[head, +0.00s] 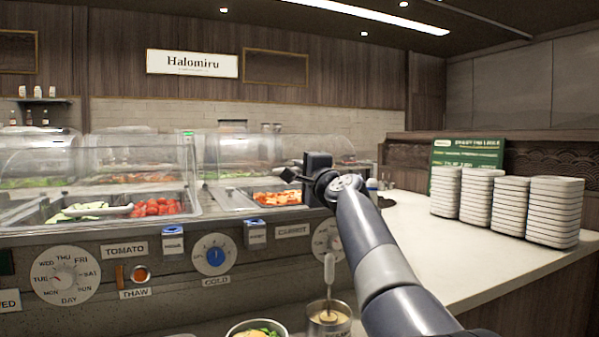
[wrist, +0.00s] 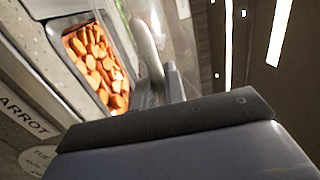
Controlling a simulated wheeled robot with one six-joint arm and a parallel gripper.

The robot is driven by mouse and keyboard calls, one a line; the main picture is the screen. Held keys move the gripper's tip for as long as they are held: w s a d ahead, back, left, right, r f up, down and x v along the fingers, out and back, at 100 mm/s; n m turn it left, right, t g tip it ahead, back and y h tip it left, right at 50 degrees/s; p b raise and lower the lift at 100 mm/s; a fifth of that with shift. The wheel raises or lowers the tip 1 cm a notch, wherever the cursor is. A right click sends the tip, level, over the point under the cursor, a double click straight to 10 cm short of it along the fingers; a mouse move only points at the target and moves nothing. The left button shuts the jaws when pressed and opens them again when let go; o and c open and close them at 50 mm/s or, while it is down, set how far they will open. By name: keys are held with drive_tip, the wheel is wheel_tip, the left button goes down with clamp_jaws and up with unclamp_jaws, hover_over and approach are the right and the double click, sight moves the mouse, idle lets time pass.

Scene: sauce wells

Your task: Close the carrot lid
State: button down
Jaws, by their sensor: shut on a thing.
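The carrot bin (head: 245,200) is in the middle of the head view, behind the CARROT label (head: 292,231). Its orange carrot slices (head: 279,198) show uncovered, and they also show in the wrist view (wrist: 97,62). The clear carrot lid (head: 238,152) stands rolled back behind them. My gripper (head: 290,175) is at the right side of this lid. In the wrist view the fingers (wrist: 164,88) are shut at a pale curved bar (wrist: 146,42), which looks like the lid's handle. The exact grip is partly hidden by my wrist.
The tomato bin (head: 30,217) with its clear lid (head: 135,155) is left of the carrots. Dials and labels line the counter front. A metal pot (head: 330,320) with a ladle and a bowl (head: 257,328) stand below. Plate stacks (head: 555,212) stand on the right counter.

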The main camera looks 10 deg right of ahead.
sight(302, 210)
drive_tip(key=shift+s+f+b, duration=0.15)
drive_tip(key=shift+f+b, duration=1.2)
drive_tip(key=shift+f, duration=0.4)
drive_tip(key=shift+s+f+b, duration=0.15)
drive_tip(key=shift+f+b, duration=1.2)
drive_tip(key=shift+f, duration=0.55)
drive_tip(key=c, duration=1.5)
unclamp_jaws()
drive_tip(key=shift+s, duration=0.1)
drive_tip(key=shift+d+r, duration=0.1)
drive_tip(key=shift+r, duration=0.1)
